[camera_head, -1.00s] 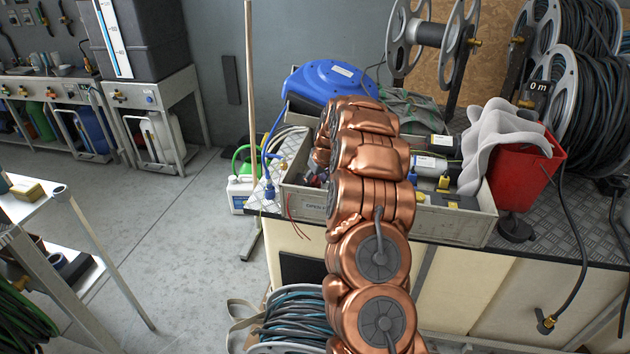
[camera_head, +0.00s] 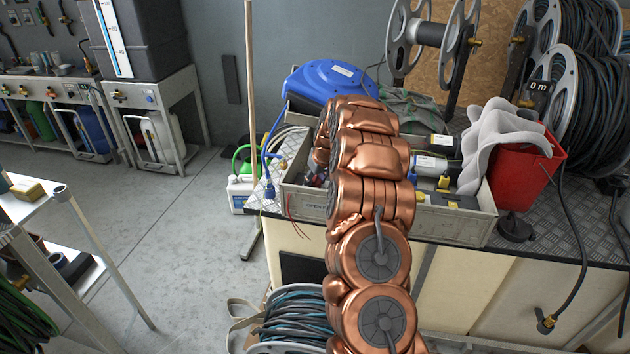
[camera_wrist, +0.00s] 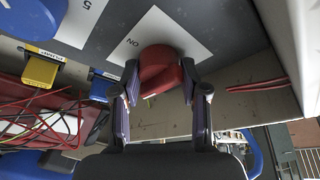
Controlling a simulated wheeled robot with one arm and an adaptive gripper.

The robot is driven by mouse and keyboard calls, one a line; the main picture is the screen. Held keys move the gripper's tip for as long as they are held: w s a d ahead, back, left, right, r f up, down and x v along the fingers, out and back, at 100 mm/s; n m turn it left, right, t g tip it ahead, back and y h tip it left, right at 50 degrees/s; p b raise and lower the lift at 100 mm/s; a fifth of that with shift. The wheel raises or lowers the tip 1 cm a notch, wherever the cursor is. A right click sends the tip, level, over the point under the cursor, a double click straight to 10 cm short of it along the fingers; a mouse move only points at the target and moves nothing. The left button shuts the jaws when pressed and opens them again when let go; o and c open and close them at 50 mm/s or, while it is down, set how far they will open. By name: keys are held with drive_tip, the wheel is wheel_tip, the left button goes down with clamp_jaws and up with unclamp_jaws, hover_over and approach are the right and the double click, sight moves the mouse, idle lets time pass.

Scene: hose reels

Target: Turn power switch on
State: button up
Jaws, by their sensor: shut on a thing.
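The power switch (camera_wrist: 159,66) is a red rotary knob on a dark panel in the wrist view. A white label with the letters "ON" (camera_wrist: 128,43) lies beside it on the panel. My gripper (camera_wrist: 161,84) has a finger on each side of the knob and is shut on it. Which way the knob's pointer is set is hard to tell. In the head view my copper-coloured arm reaches over the grey bin on the bench, and it hides both gripper and switch.
A yellow plug (camera_wrist: 41,71) and red wires (camera_wrist: 30,112) are close to the left of my gripper. More red wires (camera_wrist: 258,86) are on the right. The grey bin (camera_head: 458,226) holds several parts. A blue reel (camera_head: 333,82) and red bucket (camera_head: 530,172) flank it.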

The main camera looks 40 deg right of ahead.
drive_tip(key=shift+d+r+m, duration=0.1)
drive_tip(key=shift+m, duration=0.3)
drive_tip(key=m+h, duration=0.1)
drive_tip(key=m, duration=0.1)
drive_tip(key=shift+m, duration=0.4)
drive_tip(key=m+h+b, duration=0.1)
drive_tip(key=m+b, duration=0.1)
drive_tip(key=m+g+b, duration=0.1)
drive_tip(key=m+b, duration=0.1)
drive_tip(key=shift+w+f+m+h, duration=0.2)
drive_tip(key=shift+m+h, duration=0.1)
drive_tip(key=shift+h, duration=0.1)
drive_tip(key=m+b, duration=0.2)
drive_tip(key=m+g+h+b, duration=0.1)
drive_tip(key=m+b, duration=0.1)
drive_tip(key=shift+a+m+g+b, duration=0.2)
drive_tip(key=shift+m+g+b, duration=0.1)
drive_tip(key=shift+b, duration=0.1)
drive_tip(key=shift+m+b, duration=0.3)
drive_tip(key=shift+r+m+g+b, duration=0.1)
drive_tip(key=shift+m+g+b, duration=0.4)
drive_tip(key=shift+m+b, duration=0.25)
drive_tip(key=shift+m+g+b, duration=0.6)
drive_tip(key=shift+m+b, duration=0.3)
drive_tip(key=shift+m, duration=0.65)
idle(2.8)
